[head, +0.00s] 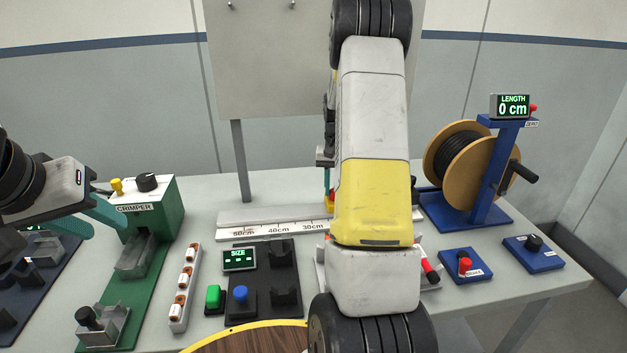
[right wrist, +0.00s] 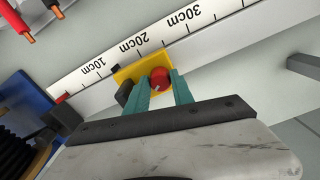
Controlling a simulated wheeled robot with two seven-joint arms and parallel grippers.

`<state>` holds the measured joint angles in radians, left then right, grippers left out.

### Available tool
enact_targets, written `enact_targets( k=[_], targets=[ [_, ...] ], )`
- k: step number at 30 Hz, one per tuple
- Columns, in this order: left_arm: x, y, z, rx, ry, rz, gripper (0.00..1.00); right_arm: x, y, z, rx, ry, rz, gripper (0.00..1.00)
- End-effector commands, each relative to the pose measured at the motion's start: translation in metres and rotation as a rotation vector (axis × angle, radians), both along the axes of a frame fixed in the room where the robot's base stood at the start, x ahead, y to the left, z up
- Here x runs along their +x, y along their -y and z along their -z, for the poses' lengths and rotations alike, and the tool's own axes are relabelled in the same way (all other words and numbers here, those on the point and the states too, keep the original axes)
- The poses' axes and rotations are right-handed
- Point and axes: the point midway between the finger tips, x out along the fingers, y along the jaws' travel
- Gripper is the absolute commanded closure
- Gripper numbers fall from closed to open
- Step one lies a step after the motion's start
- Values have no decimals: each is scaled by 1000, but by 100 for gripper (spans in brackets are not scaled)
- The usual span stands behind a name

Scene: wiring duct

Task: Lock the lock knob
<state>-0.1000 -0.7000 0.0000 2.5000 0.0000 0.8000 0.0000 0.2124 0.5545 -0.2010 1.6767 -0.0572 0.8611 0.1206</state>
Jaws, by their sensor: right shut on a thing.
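The ruler rail (head: 270,230) runs along the back of the table. The crimper (head: 147,205) stands at left. A cable reel (head: 465,160) with a LENGTH display reading 0 cm (head: 513,106) stands at right.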

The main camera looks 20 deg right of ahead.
Motion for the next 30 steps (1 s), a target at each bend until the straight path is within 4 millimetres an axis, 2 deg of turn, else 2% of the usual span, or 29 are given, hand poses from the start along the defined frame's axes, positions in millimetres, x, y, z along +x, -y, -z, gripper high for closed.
enact_targets(
  k=[15,30],
  targets=[
    [0,0,0,0,0,0,64,1,0,-1,0,2,423,100],
    [0,0,0,0,0,0,64,2,-1,-1,0,4,570,100]
  ],
)
